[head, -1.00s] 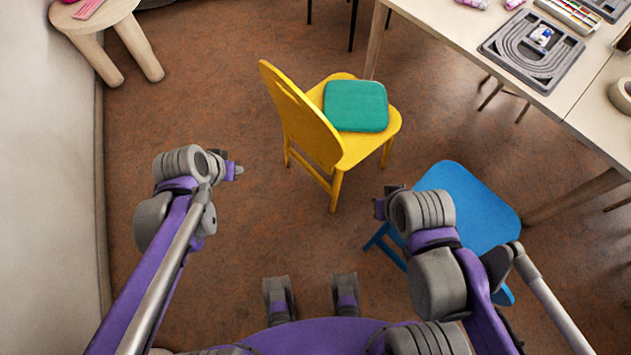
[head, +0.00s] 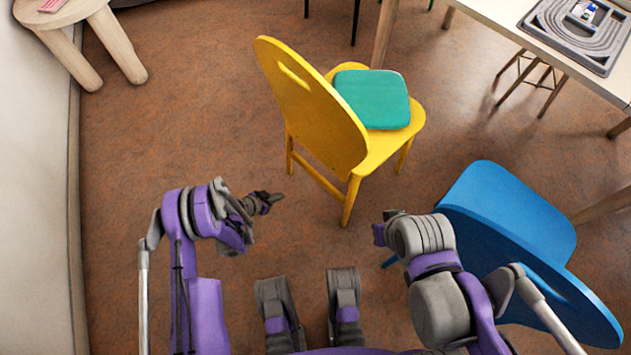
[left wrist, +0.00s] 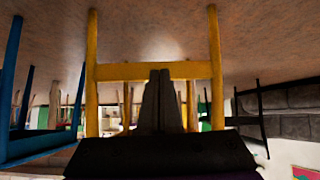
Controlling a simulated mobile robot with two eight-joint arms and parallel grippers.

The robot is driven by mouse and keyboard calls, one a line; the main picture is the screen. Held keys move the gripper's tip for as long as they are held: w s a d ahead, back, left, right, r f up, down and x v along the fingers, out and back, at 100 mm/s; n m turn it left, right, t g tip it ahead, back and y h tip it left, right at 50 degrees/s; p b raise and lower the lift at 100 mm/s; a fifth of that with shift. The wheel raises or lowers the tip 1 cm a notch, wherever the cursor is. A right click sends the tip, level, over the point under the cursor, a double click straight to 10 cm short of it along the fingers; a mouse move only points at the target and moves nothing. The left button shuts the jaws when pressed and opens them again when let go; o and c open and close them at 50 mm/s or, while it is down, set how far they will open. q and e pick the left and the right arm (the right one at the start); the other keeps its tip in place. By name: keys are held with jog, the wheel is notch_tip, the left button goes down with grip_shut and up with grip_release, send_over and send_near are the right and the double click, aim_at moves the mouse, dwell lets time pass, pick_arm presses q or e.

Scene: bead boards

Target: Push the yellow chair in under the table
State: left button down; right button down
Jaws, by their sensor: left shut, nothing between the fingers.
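The yellow chair (head: 318,108) stands on the brown floor ahead of me, with its backrest toward me and a green cushion (head: 373,98) on its seat. The table (head: 480,22) is beyond it at the upper right, and the chair stands apart from it. My left gripper (head: 272,198) is shut and empty, a little short of the chair's legs and apart from them. In the left wrist view the shut fingers (left wrist: 160,100) show in front of the chair's legs and crossbar (left wrist: 113,71). My right gripper (head: 379,228) is mostly hidden by its own wrist.
A blue chair (head: 515,225) stands at the right, close beside my right arm. A round wooden stool (head: 60,14) stands at the upper left by the wall. The table holds a grey bead board (head: 578,30). The floor left of the yellow chair is free.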

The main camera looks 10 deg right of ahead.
pick_arm(q)
notch_tip(320, 180, down, 6)
jog(key=s+b, duration=0.1)
jog(key=s, duration=0.1)
jog(key=w+d, duration=0.8)
jog(key=d, duration=0.4)
jog(key=shift+w+m+b, duration=0.2)
jog(key=shift+m+b, duration=0.1)
jog(key=shift+m, duration=0.1)
